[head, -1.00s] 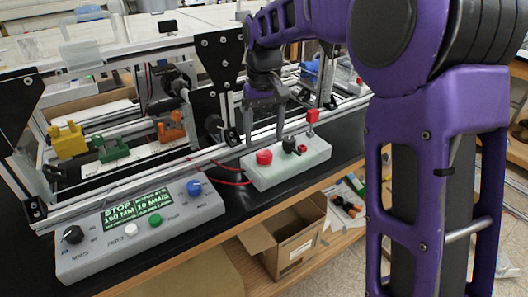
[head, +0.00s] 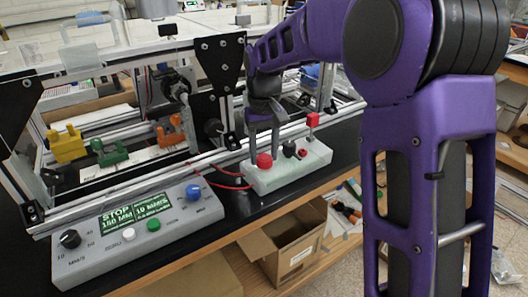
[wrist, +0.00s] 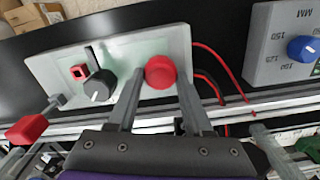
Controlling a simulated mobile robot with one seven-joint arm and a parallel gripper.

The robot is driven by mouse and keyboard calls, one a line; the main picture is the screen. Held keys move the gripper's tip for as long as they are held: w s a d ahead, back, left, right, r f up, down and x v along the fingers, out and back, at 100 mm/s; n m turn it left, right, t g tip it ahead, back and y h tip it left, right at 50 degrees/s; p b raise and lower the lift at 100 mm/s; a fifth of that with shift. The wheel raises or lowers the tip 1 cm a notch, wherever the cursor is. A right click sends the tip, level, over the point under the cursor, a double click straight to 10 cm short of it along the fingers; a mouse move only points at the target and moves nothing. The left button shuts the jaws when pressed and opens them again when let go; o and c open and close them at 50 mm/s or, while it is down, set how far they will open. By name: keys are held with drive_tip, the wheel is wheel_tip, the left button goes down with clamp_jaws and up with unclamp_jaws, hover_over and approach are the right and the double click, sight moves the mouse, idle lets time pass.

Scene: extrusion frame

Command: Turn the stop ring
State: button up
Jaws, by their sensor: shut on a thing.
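A round red mushroom knob (head: 264,161) stands on the left part of a pale grey control box (head: 316,158). It also shows in the wrist view (wrist: 160,72). My gripper (head: 263,150) points down at it, with one finger on each side. In the wrist view my gripper (wrist: 160,78) has its fingertips against the knob's sides, shut on it. No separate ring can be made out; the knob's underside is hidden.
A black knob (wrist: 97,88) and a red square switch (wrist: 79,72) sit beside the red knob. A red flag-like part (head: 313,120) stands at the box's back. A console (head: 140,230) with a blue knob (head: 193,191) lies left. Metal rails run behind.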

clamp_jaws()
drive_tip(key=shift+r+m, duration=0.1)
drive_tip(key=shift+m, duration=0.3)
drive_tip(key=m+p, duration=0.2)
drive_tip(key=m, duration=0.1)
drive_tip(key=shift+m, duration=0.3)
drive_tip(key=m+p, duration=0.2)
drive_tip(key=m, duration=0.3)
drive_tip(key=shift+d+m+p, duration=0.1)
drive_tip(key=shift+m+p, duration=0.2)
drive_tip(key=o, duration=1)
unclamp_jaws()
